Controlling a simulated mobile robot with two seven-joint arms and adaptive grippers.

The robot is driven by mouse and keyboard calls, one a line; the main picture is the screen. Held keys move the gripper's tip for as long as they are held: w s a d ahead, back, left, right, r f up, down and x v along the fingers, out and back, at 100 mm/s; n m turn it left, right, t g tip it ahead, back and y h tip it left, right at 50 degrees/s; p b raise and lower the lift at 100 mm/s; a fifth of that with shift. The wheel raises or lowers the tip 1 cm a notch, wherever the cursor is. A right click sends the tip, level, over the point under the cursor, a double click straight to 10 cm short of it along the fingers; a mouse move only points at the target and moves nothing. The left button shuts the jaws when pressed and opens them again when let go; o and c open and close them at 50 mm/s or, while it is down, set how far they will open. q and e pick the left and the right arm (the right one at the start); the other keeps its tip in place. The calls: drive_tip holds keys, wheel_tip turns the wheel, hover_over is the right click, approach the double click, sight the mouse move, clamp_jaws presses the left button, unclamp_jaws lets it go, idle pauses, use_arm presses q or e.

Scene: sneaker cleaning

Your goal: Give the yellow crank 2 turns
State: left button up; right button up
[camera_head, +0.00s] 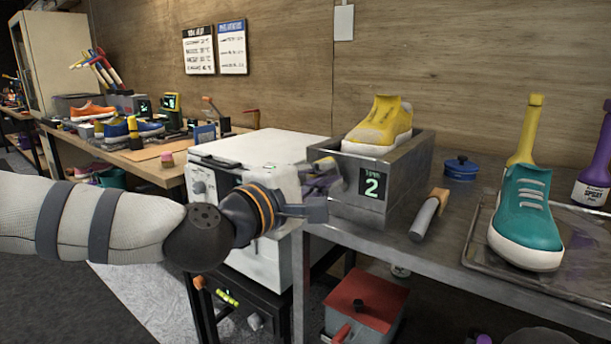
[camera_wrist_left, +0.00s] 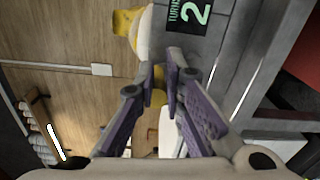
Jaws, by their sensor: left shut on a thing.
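The grey metal box (camera_head: 345,191) stands on the bench's left end with a yellow sneaker (camera_head: 383,124) in its top. Its display (camera_head: 373,188) reads "TURNS 2"; the display also shows in the left wrist view (camera_wrist_left: 192,14). A small part of the yellow crank (camera_head: 324,162) shows at the box's left side; the rest is hidden by my left gripper (camera_head: 322,190). The left gripper is shut on the crank. My right gripper is not in view.
A white cabinet (camera_head: 268,148) stands left of the box, close to my left arm. A grey-handled brush (camera_head: 428,215), a blue pot (camera_head: 461,168) and a teal sneaker (camera_head: 526,219) on a tray (camera_head: 474,242) are to the right. A red-lidded bin (camera_head: 364,301) is below.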

use_arm(q)
drive_tip(key=shift+o, duration=0.6)
wheel_tip(320, 180, up, 2)
drive_tip(key=shift+s+d, duration=0.1)
drive_tip(key=shift+s, duration=0.05)
drive_tip(key=shift+o, duration=1.3)
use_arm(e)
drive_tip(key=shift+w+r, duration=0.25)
use_arm(q)
drive_tip(key=shift+s+d+f, duration=0.15)
drive_tip(key=shift+d+f, duration=0.15)
drive_tip(key=shift+f, duration=0.2)
drive_tip(key=shift+c, duration=0.4)
drive_tip(key=shift+s+d+f, duration=0.1)
drive_tip(key=shift+d+f, duration=0.05)
drive_tip(key=shift+f, duration=0.1)
drive_tip(key=shift+c, duration=1.4)
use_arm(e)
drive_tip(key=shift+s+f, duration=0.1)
use_arm(q)
drive_tip(key=o, duration=0.8)
drive_tip(key=shift+f, duration=0.1)
drive_tip(key=shift+o, duration=0.2)
drive_tip(key=p+v, duration=0.1)
drive_tip(key=v, duration=0.6)
drive_tip(key=shift+p, duration=0.4)
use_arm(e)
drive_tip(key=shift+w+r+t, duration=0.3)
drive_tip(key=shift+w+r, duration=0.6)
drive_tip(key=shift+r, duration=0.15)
